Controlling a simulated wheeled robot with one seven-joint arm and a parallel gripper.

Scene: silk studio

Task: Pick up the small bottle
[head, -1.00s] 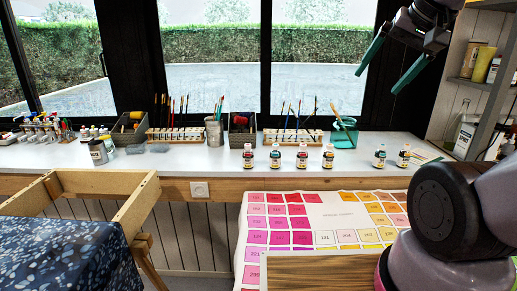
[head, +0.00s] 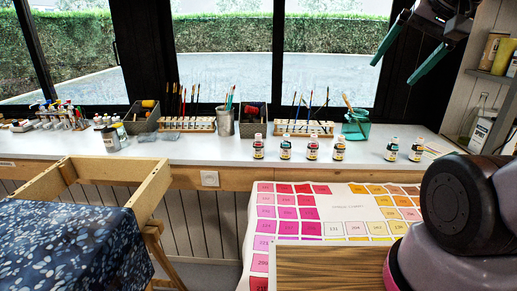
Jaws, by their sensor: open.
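Several small bottles with pale labels and coloured caps stand upright in a row on the white counter. From the left they include one bottle (head: 258,147), a second (head: 285,148), a third (head: 312,149) and a fourth (head: 339,149). Farther right stand a green-labelled bottle (head: 391,150) and another bottle (head: 417,151). I cannot tell which one the task means. My gripper (head: 393,73) is at the upper right, its two green fingers spread and empty. In the picture it is above the right-hand bottles and touches none.
Behind the bottles on the counter (head: 230,158) are brush racks (head: 304,129), a metal cup (head: 225,124) and a teal-coloured cup (head: 355,126). A wooden frame (head: 150,190) stands at left, shelves (head: 490,88) at right.

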